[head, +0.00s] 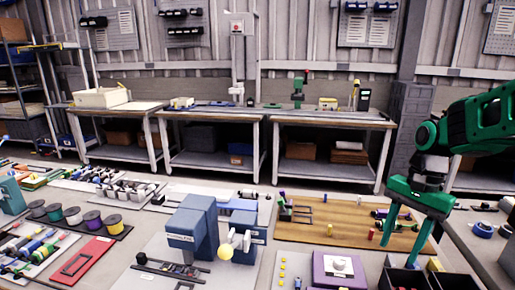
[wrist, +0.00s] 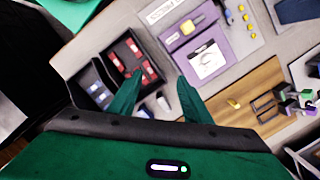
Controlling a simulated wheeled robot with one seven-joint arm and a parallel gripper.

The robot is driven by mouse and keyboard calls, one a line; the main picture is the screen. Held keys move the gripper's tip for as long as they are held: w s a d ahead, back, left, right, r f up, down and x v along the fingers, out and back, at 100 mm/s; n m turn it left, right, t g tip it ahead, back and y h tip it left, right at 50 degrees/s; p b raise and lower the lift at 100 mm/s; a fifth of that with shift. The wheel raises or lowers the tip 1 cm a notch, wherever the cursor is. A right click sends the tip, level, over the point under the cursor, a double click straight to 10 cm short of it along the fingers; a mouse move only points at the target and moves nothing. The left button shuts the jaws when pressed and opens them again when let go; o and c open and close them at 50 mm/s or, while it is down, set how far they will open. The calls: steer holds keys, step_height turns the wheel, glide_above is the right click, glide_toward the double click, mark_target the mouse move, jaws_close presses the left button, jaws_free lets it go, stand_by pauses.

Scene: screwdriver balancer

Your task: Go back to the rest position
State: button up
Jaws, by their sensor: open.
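My green gripper (head: 405,235) hangs over the right part of the workbench in the head view, fingers pointing down. Its fingers stand apart with nothing between them, so it is open and empty. In the wrist view the two fingers (wrist: 160,88) reach out above the bench, over the area between the black bins and the purple fixture. No screwdriver is seen in the gripper. Whether a fingertip touches anything cannot be told.
Below the gripper are black bins (head: 403,280) with red and blue parts, a purple fixture (head: 322,270) and a wooden board (head: 320,234) with small parts. A blue machine block (head: 190,232) stands left of them. Workbenches (head: 330,120) line the back wall.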

steer(key=s+d+f+n, duration=0.1)
steer(key=s+d+n, duration=0.1)
steer(key=s, duration=0.7)
steer(key=s+d+n+t+h, duration=0.1)
steer(key=s+d+n, duration=0.1)
steer(key=s+d, duration=0.3)
steer(key=s, duration=0.4)
steer(key=shift+s+f+n, duration=0.15)
steer(key=shift+f+n, duration=0.15)
steer(key=shift+f, duration=0.1)
